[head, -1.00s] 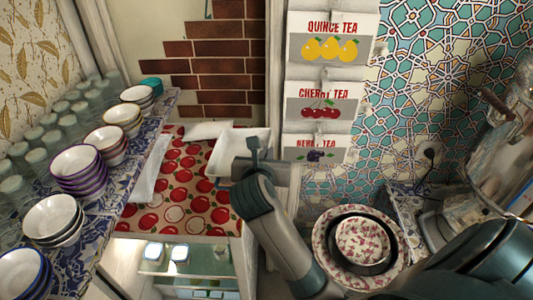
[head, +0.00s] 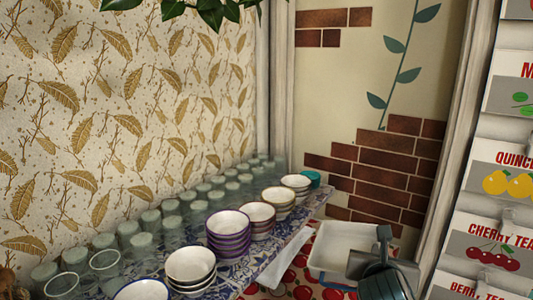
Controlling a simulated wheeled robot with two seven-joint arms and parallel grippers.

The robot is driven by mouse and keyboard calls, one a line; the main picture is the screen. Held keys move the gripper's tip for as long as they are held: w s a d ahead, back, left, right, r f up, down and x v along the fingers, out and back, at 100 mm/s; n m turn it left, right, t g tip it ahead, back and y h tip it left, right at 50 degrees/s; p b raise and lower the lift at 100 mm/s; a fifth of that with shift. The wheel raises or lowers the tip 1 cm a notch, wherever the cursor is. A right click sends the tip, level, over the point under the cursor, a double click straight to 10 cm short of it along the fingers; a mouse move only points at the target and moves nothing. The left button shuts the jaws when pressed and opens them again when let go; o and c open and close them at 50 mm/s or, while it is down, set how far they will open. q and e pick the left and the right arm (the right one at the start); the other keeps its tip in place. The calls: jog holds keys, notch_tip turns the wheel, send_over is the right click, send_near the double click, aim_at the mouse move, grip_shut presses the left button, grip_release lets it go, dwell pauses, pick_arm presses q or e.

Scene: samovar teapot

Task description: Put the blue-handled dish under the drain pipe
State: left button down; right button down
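I cannot make out a blue-handled dish or a drain pipe in the head view. My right gripper (head: 376,252) is at the lower right, its grey fingers raised in front of a white rectangular tray (head: 318,252). It overlaps the tray's right part, and I cannot tell whether they touch. The finger gap is not clear from this angle, and I see nothing held. My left gripper is out of view.
Stacked bowls, including a purple stack (head: 229,238) and white bowls (head: 190,264), line a blue patterned shelf (head: 262,256). Clear glasses (head: 106,264) stand behind them. A teal cup (head: 312,180) is at the far end. Tea packets (head: 497,183) hang at right.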

aim_at(348, 252)
jog(key=a+y+b, duration=0.1)
jog(key=a+n+y+b, duration=0.1)
jog(key=a, duration=0.1)
jog(key=w+a+r+n+t+b, duration=0.1)
jog(key=shift+a+y, duration=0.15)
jog(key=shift+y, duration=0.25)
jog(key=f+n+y+b, duration=0.1)
jog(key=a+n+b, duration=0.1)
jog(key=b, duration=0.1)
jog(key=shift+s+a+f+y, duration=0.25)
jog(key=shift+s+f+y, duration=0.15)
jog(key=shift+s+d+f+b, duration=0.2)
jog(key=shift+s+f+b, duration=0.25)
jog(key=shift+f, duration=0.1)
jog(key=shift+r, duration=0.15)
jog(key=shift+d+f, duration=0.1)
jog(key=shift+f, duration=0.1)
